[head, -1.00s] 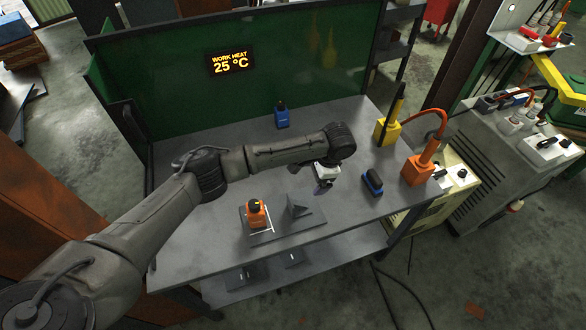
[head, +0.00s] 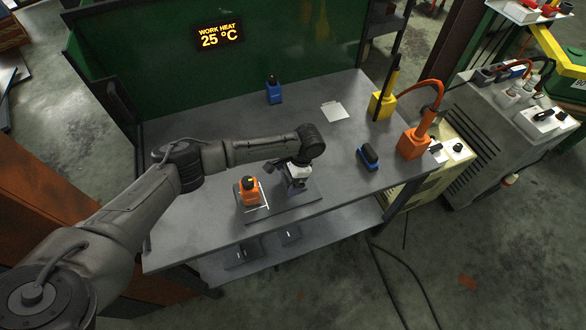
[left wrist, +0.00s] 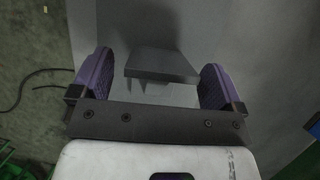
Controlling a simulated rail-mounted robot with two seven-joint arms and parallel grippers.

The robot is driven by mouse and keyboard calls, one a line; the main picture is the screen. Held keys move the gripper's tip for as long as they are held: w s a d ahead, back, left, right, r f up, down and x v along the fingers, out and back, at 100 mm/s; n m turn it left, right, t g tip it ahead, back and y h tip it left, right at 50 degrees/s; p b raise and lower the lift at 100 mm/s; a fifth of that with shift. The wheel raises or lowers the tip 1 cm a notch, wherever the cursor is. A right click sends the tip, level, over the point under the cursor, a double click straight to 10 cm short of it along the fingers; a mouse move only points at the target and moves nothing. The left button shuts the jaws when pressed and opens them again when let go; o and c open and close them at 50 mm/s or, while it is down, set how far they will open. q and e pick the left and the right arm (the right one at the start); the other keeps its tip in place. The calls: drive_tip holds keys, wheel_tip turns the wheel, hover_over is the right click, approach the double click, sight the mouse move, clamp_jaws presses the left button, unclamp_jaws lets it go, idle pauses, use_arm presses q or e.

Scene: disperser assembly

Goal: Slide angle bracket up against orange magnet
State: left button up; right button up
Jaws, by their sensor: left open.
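The orange magnet (head: 249,192) stands on a dark plate (head: 290,210) near the front of the table, beside white line markings. My left gripper (head: 297,184) is over the plate, just right of the magnet and apart from it. It largely hides the angle bracket in the head view. In the left wrist view the grey angle bracket (left wrist: 160,66) lies between the two purple fingers of the open gripper (left wrist: 157,82). Gaps show on both sides, so the fingers do not appear to touch it. My right gripper is not in view.
A blue magnet (head: 274,92) and a pale sheet (head: 335,111) are at the back of the table. A dark blue object (head: 368,157), a yellow block (head: 382,104) and an orange block (head: 413,142) are at the right. The table between them is clear.

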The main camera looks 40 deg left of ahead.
sight(265, 195)
use_arm(q)
drive_tip(key=shift+x, duration=1.35)
drive_tip(key=c, duration=1.4)
drive_tip(key=shift+s+a+p, duration=0.35)
drive_tip(key=shift+s+p, duration=0.2)
drive_tip(key=shift+p, duration=0.15)
drive_tip(key=shift+s+a+p, duration=0.55)
drive_tip(key=shift+s+p, duration=0.4)
drive_tip(key=shift+p, duration=0.25)
drive_tip(key=shift+s+a+p, duration=0.45)
drive_tip(key=shift+s+p, duration=0.4)
drive_tip(key=shift+p, duration=0.2)
drive_tip(key=shift+s+a+p, duration=0.3)
drive_tip(key=shift+s+p, duration=0.15)
drive_tip(key=shift+p, duration=0.05)
drive_tip(key=shift+s, duration=0.1)
drive_tip(key=shift+s+a, duration=0.1)
drive_tip(key=shift+s, duration=0.05)
